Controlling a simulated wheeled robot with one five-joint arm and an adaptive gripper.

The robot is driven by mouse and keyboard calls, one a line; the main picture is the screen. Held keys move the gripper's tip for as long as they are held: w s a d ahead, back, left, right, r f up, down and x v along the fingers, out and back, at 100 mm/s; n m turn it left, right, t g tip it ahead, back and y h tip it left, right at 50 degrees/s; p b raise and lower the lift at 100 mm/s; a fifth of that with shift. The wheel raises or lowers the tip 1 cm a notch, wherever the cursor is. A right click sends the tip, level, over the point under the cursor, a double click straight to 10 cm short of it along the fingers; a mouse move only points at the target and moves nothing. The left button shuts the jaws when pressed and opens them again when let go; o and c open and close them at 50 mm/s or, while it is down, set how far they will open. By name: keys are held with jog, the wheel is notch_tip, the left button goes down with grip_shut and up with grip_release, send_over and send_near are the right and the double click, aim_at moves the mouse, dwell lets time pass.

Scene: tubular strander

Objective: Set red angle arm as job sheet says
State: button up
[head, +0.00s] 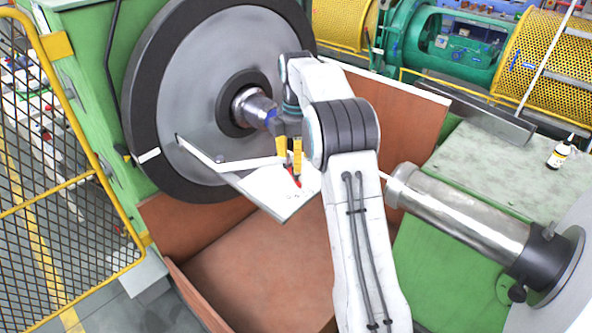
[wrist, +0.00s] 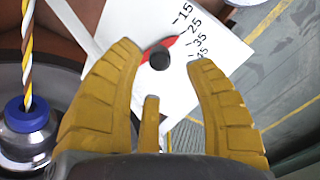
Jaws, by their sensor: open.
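The red angle arm (head: 294,180) sits on a white scale plate (head: 270,198) in front of the large disc. In the wrist view the red arm (wrist: 170,43) carries a black round knob (wrist: 159,61). Its red end lies near the 25 mark; marks 15, 25 and 35 read on the plate (wrist: 222,50), and a lower one is partly hidden by a finger. My gripper (head: 290,158) is open above the plate. In the wrist view its yellow fingers (wrist: 164,54) stand on either side of the knob, with gaps. No job sheet can be made out.
A large grey disc (head: 200,105) stands behind the plate, with a white bar (head: 235,163) beside it. A steel cylinder (head: 465,220) lies at the right. A small bottle (head: 561,152) stands on the green cabinet (head: 490,165).

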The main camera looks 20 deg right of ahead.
jog(key=shift+f, duration=2.25)
grip_shut()
